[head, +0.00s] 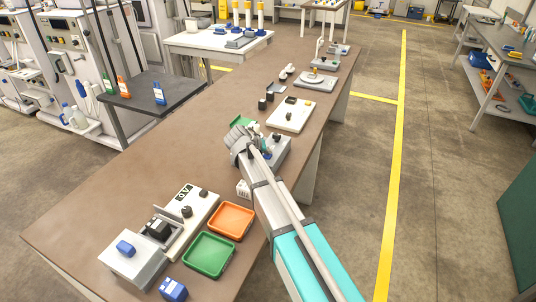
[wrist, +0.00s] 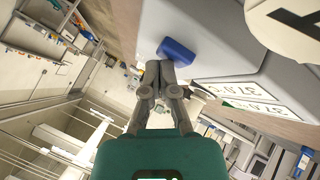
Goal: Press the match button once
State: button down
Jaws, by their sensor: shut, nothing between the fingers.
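My gripper (head: 240,138) is shut and empty, above the long brown table beside a small grey device (head: 283,148) that my arm partly hides. In the wrist view the closed fingertips (wrist: 160,68) appear just beside a raised blue button (wrist: 177,50) on a pale grey housing (wrist: 210,40). I cannot tell whether they touch it. No marking that names it the match button is readable. Two white labels with black characters (wrist: 236,92) and a white round part with a black letter (wrist: 290,22) sit beside it.
A cream panel (head: 291,114) stands farther back.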

jog(key=shift+r, duration=0.15)
jog(key=shift+r+p, duration=0.8)
jog(key=shift+p, duration=0.1)
notch_tip(320, 180, up, 5)
jog(key=p, duration=0.5)
dwell(0.9)
jog(key=s+d+f+g+y, duration=0.2)
jog(key=s+d+g, duration=0.1)
jog(key=s+d, duration=0.8)
jog(key=s+d+f+m+g+y, duration=0.1)
jog(key=s+d+f+g+y, duration=0.1)
jog(key=s+d, duration=1)
jog(key=shift+s+d+f+g+y+p, duration=0.15)
jog(key=shift+s+f+g+y+p, duration=0.25)
jog(key=shift+s+g+y, duration=0.6)
